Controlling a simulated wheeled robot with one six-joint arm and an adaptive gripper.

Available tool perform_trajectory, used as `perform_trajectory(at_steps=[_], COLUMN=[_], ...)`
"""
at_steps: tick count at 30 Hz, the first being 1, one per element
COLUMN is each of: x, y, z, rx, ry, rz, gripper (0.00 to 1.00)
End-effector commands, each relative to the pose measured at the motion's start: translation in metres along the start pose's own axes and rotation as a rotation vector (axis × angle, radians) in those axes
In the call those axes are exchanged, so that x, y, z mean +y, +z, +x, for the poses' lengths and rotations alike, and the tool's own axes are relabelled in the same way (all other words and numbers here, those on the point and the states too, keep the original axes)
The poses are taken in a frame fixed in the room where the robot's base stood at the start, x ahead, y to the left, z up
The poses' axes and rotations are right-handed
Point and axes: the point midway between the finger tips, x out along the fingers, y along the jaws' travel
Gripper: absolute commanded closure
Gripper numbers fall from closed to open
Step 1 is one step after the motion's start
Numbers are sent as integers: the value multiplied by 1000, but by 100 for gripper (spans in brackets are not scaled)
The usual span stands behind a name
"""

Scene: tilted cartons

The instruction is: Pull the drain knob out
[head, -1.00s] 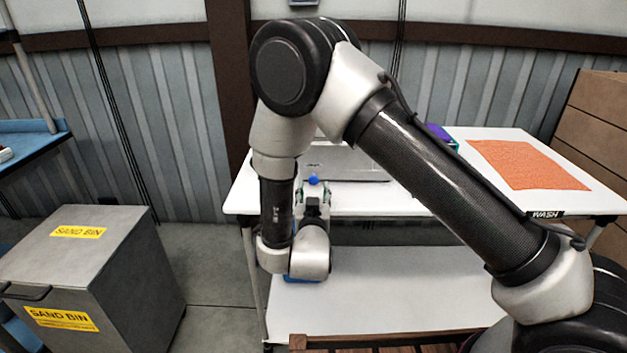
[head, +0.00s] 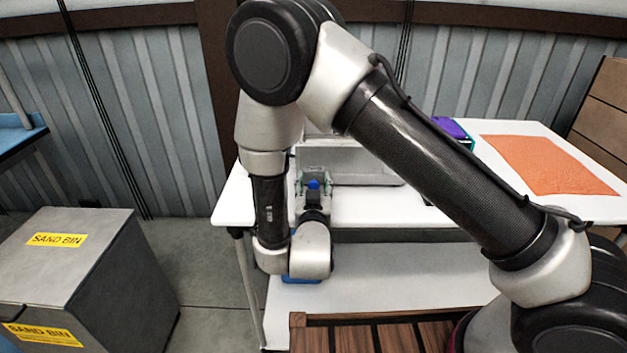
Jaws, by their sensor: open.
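The blue drain knob (head: 313,184) is at the front of a grey box-like container (head: 370,162) on the white table. My gripper (head: 313,180) is open and points away from the camera, toward the container. Its fingers stand to the left and right of the knob, which shows between them. I cannot tell whether either finger touches it. My arm hides the left part of the container, and the gripper hides what lies below the knob.
The white table (head: 465,200) holds an orange cloth (head: 548,164) at right and a purple item (head: 449,127) behind my arm. A blue object (head: 300,281) shows partly under my wrist. A grey sand bin (head: 75,270) stands left. A wooden slatted surface (head: 400,335) is in front.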

Motion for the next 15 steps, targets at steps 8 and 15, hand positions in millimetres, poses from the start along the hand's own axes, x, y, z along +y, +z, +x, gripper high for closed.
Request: perform_trajectory(at_steps=[8, 15], x=[0, 0], y=[0, 0], z=[0, 0], rx=[0, 0], ry=[0, 0], rz=[0, 0], gripper=[79, 100])
